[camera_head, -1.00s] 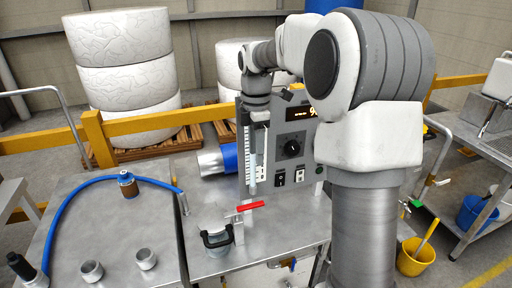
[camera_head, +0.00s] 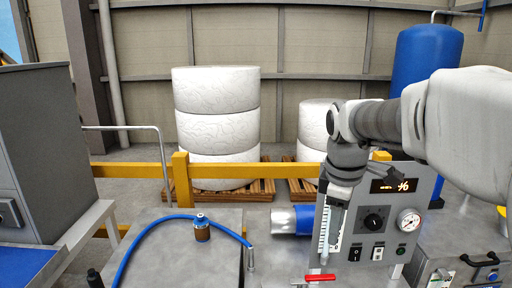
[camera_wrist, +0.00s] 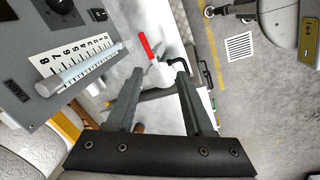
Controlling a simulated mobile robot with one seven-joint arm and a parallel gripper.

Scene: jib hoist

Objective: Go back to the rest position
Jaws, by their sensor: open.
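My gripper (camera_wrist: 155,90) is open in the wrist view, with its two dark fingers apart and nothing seen between them but the bench beyond. In the head view my arm reaches in from the right, and its wrist hangs in front of the grey control panel (camera_head: 395,212); the fingertips are hard to make out there. A valve with a red handle (camera_head: 320,278) is at the lower edge, below the panel. The red handle also shows in the wrist view (camera_wrist: 146,45), beyond the fingers. The panel's numbered scale (camera_wrist: 75,57) is left of the gripper.
A blue hose (camera_head: 150,232) curves over the left metal bench beside a brown-and-blue fitting (camera_head: 202,230). A yellow rail (camera_head: 130,169) runs behind. Stacked white rolls (camera_head: 217,112) stand on pallets, and a blue tank (camera_head: 425,62) is at the back right. A grey cabinet (camera_head: 38,140) stands left.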

